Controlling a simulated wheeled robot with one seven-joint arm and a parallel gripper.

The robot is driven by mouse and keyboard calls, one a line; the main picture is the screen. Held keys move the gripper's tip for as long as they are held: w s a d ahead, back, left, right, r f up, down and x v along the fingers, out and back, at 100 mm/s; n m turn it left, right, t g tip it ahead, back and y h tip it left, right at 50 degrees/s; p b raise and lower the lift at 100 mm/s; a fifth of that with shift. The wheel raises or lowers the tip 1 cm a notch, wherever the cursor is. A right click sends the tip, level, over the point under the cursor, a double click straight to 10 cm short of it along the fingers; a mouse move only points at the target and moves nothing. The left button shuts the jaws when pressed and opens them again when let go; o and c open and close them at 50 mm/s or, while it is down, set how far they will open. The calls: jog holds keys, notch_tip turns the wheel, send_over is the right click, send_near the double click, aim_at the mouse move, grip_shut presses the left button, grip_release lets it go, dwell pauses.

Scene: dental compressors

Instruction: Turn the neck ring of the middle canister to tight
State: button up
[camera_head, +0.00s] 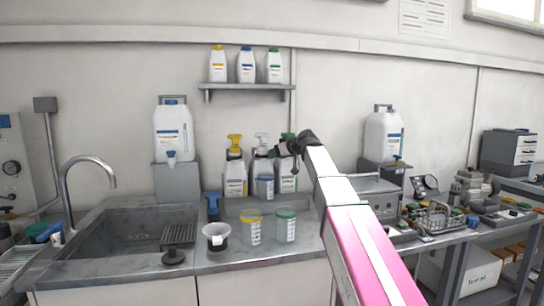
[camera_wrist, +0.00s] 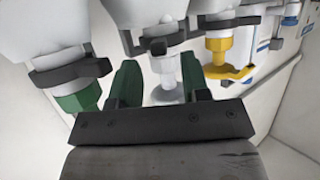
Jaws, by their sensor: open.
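Three white canisters with pump heads stand at the back of the counter: yellow left, white middle, green right. The middle canister (camera_head: 264,185) is partly hidden by my gripper in the head view. The wrist view is upside down; there the middle canister (camera_wrist: 155,10) hangs from the top edge. Its dark neck ring (camera_wrist: 160,43) has a lug and sits above the white pump head (camera_wrist: 166,75). My gripper (camera_wrist: 158,68) is open, its two dark green fingers on either side of the white pump. I cannot tell whether they touch anything. Whether the ring is tight does not show.
The green pump (camera_wrist: 78,98) and its canister's ring are close beside my left finger in the wrist view; the yellow pump (camera_wrist: 219,45) is to the right. Clear jars (camera_head: 285,227) and a cup (camera_head: 216,236) stand in front. A shelf (camera_head: 247,87) hangs above.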

aim_at(265, 156)
jog(key=shift+x, duration=1.2)
grip_shut()
